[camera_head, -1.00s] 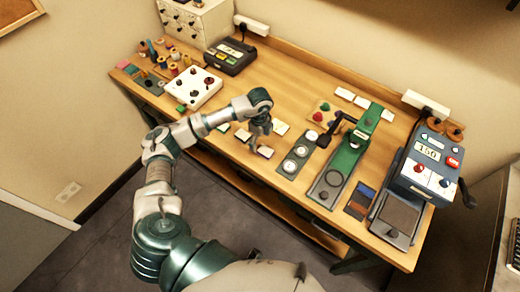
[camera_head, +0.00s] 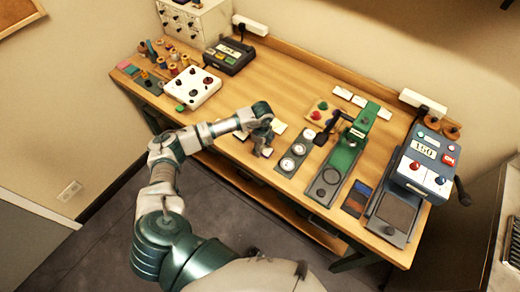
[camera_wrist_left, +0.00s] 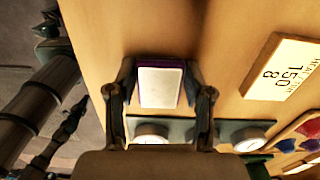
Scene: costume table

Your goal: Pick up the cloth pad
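The cloth pad (camera_wrist_left: 160,84) shows in the left wrist view as a small white rectangle with a purple border, flat on the wooden table near its front edge. My left gripper (camera_wrist_left: 160,65) is open, with one finger on each side of the pad and narrow gaps between. In the head view the left gripper (camera_head: 264,150) is low over the front of the table and hides most of the pad. My right gripper is in neither view.
A green-grey plate with round dials (camera_head: 292,156) lies right of the gripper. A green press (camera_head: 345,155) and a blue-grey machine (camera_head: 425,160) stand farther right. A white knob box (camera_head: 193,89) is left.

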